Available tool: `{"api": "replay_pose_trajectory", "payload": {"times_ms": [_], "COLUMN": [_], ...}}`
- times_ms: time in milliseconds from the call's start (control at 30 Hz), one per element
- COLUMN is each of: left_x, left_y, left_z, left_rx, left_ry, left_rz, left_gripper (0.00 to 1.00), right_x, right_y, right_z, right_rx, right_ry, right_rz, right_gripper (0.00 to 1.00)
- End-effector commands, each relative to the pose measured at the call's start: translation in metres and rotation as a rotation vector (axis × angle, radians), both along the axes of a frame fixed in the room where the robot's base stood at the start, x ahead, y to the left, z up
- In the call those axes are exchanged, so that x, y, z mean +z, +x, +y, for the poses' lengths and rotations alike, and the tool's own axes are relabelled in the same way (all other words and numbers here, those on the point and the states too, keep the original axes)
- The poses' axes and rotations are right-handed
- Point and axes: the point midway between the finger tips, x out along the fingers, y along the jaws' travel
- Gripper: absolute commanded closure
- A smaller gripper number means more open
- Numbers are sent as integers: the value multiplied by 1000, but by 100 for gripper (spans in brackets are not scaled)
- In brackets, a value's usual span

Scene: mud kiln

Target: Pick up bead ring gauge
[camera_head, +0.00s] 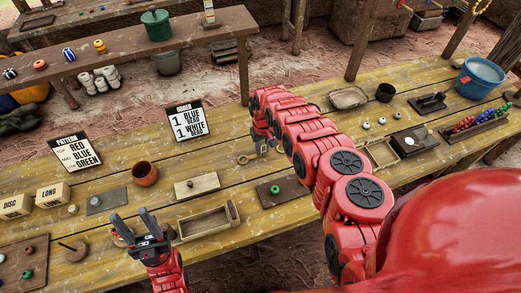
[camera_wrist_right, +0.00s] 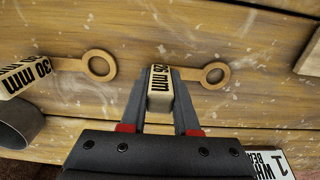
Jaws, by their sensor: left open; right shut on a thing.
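Two bead ring gauges show in the right wrist view, each a flat tan ring on a stem with a pale, labelled block. My right gripper (camera_wrist_right: 160,80) is shut on the block of the nearer bead ring gauge (camera_wrist_right: 216,64); its number is hard to read. I cannot tell whether it is off the table. The other bead ring gauge (camera_wrist_right: 85,67), marked 30 mm, lies to the left, apart from my fingers. In the head view one ring (camera_head: 243,159) shows beside my right gripper (camera_head: 264,147). My left gripper (camera_head: 130,215) is open and empty over the table's front left.
An order card (camera_head: 187,121) and a pattern card (camera_head: 75,153) stand at the table's back. A brown cup (camera_head: 145,173), an open wooden tray (camera_head: 232,211) and a dark board with a green bead (camera_head: 299,189) stand nearby. My right arm hides part of the table.

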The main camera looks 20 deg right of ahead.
Motion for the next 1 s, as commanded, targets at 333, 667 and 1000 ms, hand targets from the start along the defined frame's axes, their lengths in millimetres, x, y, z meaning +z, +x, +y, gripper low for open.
{"api": "replay_pose_trajectory", "payload": {"times_ms": [333,667,1000], "left_x": [-2,-15,-30], "left_y": [0,0,0], "left_z": [0,0,0], "left_rx": [0,0,0], "left_ry": [0,0,0], "left_rz": [0,0,0], "left_gripper": [50,50,50], "right_x": [11,51,93], "right_y": [3,2,1], "right_z": [0,-1,0], "right_rx": [2,1,1], "right_ry": [0,-4,-2], "right_rz": [-5,-5,-3], "right_gripper": [100,100,100]}}
